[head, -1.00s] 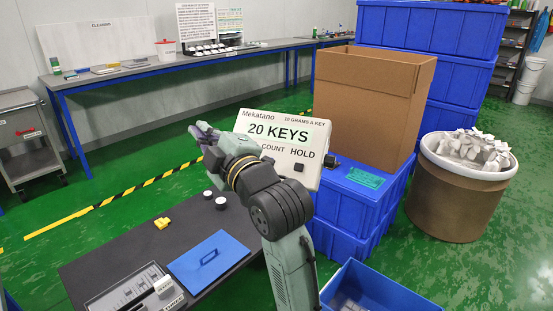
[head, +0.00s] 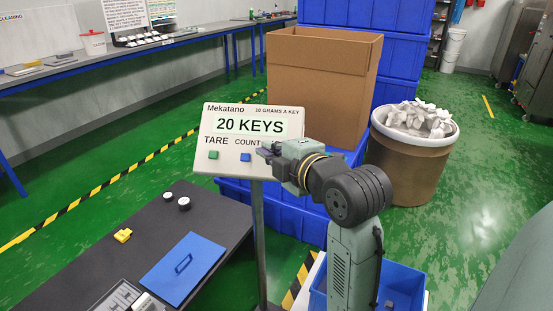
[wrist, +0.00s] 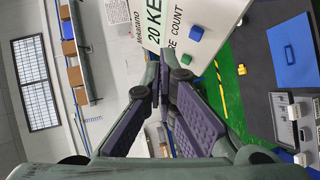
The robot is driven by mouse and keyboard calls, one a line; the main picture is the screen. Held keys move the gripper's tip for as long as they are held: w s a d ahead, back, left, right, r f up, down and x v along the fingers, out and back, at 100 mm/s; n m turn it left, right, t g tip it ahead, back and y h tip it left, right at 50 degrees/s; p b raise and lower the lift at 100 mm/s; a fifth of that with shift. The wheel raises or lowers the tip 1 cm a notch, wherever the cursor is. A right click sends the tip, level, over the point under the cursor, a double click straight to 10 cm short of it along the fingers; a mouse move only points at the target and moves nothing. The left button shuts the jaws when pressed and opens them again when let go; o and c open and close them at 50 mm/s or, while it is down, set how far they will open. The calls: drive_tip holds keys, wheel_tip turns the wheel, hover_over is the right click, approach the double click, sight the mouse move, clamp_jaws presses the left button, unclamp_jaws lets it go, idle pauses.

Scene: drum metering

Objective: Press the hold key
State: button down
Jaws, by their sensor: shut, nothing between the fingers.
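The Mekatano counter panel (head: 208,125) stands tilted on a post and reads 20 KEYS. Its green key (head: 213,155) under TARE and blue key (head: 245,157) under COUNT are in plain sight. The hold key and its label are hidden behind my gripper and arm in the head view. My gripper (head: 266,151) is shut and empty, in front of the panel's lower right part, just right of the blue key; I cannot tell if it touches. In the wrist view my shut fingers (wrist: 166,65) lie beside the panel (wrist: 215,12), with the blue key (wrist: 196,34) and green key (wrist: 242,69) showing.
A cardboard box (head: 318,95) on blue crates (head: 290,205) stands behind the panel. A drum (head: 408,165) of white pieces is at right. A dark table (head: 120,262) with a blue lidded plate (head: 183,268) is at front left. A blue bin (head: 405,285) sits below my arm.

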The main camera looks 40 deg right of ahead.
drive_tip(key=w+d+f+b, duration=0.3)
drive_tip(key=w+d+f, duration=0.1)
drive_tip(key=f, duration=0.2)
drive_tip(key=shift+w+d+b, duration=0.2)
drive_tip(key=shift+d+b, duration=0.05)
drive_tip(key=shift+b, duration=0.1)
drive_tip(key=shift+f, duration=0.1)
drive_tip(key=shift+f, duration=0.1)
idle(1.3)
drive_tip(key=shift+w+d+f+b, duration=0.2)
drive_tip(key=shift+b, duration=0.25)
drive_tip(key=shift+w+d+f+b, duration=0.2)
drive_tip(key=shift+f+b, duration=0.1)
drive_tip(key=shift+b, duration=0.1)
idle(0.4)
drive_tip(key=shift+r, duration=0.1)
drive_tip(key=shift+s+a+r, duration=0.4)
drive_tip(key=shift+s+r, duration=0.05)
drive_tip(key=shift+r, duration=0.05)
